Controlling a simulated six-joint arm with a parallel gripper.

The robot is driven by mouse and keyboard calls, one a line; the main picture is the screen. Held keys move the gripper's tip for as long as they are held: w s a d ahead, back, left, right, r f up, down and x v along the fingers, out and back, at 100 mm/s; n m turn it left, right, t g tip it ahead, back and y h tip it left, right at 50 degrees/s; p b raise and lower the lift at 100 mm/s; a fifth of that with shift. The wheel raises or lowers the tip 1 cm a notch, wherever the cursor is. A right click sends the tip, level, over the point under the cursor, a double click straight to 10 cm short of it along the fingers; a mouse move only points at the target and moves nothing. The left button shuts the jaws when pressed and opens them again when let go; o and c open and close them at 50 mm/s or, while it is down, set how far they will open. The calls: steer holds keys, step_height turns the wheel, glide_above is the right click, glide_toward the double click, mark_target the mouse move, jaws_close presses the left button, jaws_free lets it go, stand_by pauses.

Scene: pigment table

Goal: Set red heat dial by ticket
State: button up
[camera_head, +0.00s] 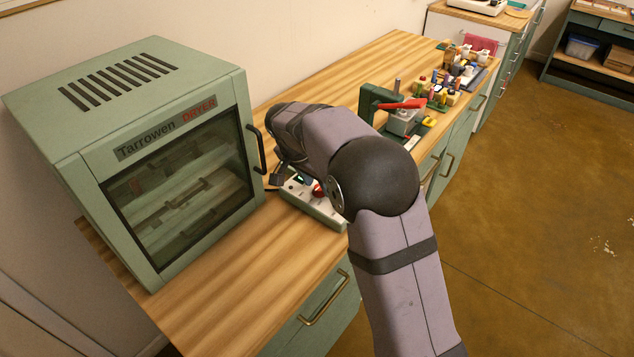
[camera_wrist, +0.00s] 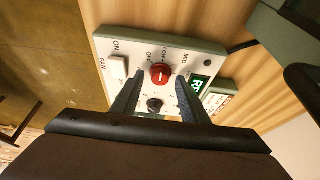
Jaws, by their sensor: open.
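In the wrist view a white control panel (camera_wrist: 118,45) lies on the wooden bench. Its red dial (camera_wrist: 160,73) has a white pointer line, with OFF, LOW and MID printed around it. The line's exact setting is too small to tell. My gripper (camera_wrist: 153,88) is open, its two dark fingers on either side of the red dial, and I cannot tell whether they touch it. A black knob (camera_wrist: 155,104) shows between the fingers. A green lit display (camera_wrist: 198,88) is beside the right finger. A small white label (camera_wrist: 221,103), perhaps the ticket, is partly seen; its text is unreadable.
In the head view the green dryer cabinet (camera_head: 123,92) stands left of the panel, its glass door shut. A press with a red lever (camera_head: 402,104) and several small bottles (camera_head: 465,70) stand farther back. The front bench top (camera_head: 215,310) is clear. A FAN switch (camera_wrist: 117,68) is left of the dial.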

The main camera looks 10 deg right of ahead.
mark_target(310, 201)
steer(key=shift+r, duration=0.1)
steer(key=b+v, duration=0.1)
steer(key=v, duration=0.6)
stand_by(0.4)
steer(key=s+d+f+n+g+y+p, duration=0.1)
steer(key=s+d+f+n, duration=0.1)
steer(key=s, duration=0.7)
steer(key=s+d+f+n+g+y+p, duration=0.1)
steer(key=s+d+n, duration=0.3)
steer(key=s, duration=0.6)
steer(key=s+d+f+n+g+y+p, duration=0.1)
steer(key=s+d+f+n+p, duration=0.2)
steer(key=s, duration=0.6)
steer(key=shift+s+f, duration=0.3)
steer(key=shift+f, duration=0.3)
